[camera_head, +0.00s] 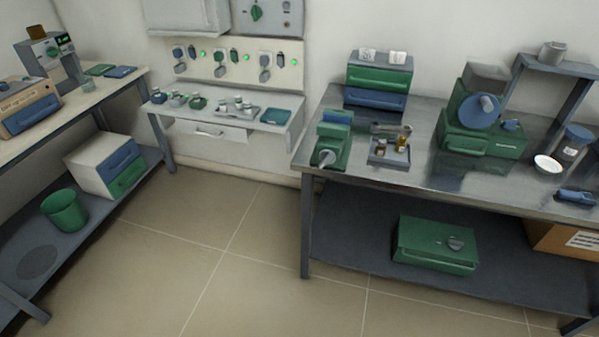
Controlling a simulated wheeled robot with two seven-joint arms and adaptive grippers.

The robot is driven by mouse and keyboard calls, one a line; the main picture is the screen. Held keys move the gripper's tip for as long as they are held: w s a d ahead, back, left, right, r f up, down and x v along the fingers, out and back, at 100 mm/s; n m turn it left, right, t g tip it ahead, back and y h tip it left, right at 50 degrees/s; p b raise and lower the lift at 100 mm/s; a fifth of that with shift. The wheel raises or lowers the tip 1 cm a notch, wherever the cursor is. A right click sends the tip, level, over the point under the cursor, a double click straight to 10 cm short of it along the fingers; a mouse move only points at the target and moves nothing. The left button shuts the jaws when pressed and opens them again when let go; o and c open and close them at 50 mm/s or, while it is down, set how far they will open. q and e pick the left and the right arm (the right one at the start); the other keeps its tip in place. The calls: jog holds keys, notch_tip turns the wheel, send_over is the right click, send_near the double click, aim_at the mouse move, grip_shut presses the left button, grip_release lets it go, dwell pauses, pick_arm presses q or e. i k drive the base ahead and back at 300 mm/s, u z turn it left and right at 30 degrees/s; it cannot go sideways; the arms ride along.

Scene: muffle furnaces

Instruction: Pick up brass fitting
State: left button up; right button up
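A small grey tray (389,161) sits on the metal workbench on the right. On it stands a small upright brass-coloured piece (404,139), which looks like the brass fitting. Another small brass-coloured piece (380,149) is at the tray's left side. Both are too small to make out in detail. Neither of my grippers shows in the head view.
The metal workbench (345,176) also holds a green vise (334,144) left of the tray, a green-and-blue drawer unit (379,77) behind, and a green machine (470,133) to the right. A green case (436,245) lies on the lower shelf. The tiled floor (240,260) in front is clear.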

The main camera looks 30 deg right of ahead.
aim_at(379, 152)
jog(key=u, duration=3)
jog(key=i, duration=0.1)
jog(key=z, duration=2.2)
jog(key=i, duration=1.25)
jog(key=z, duration=1.05)
jog(key=i, duration=0.8)
jog(key=z, duration=0.9)
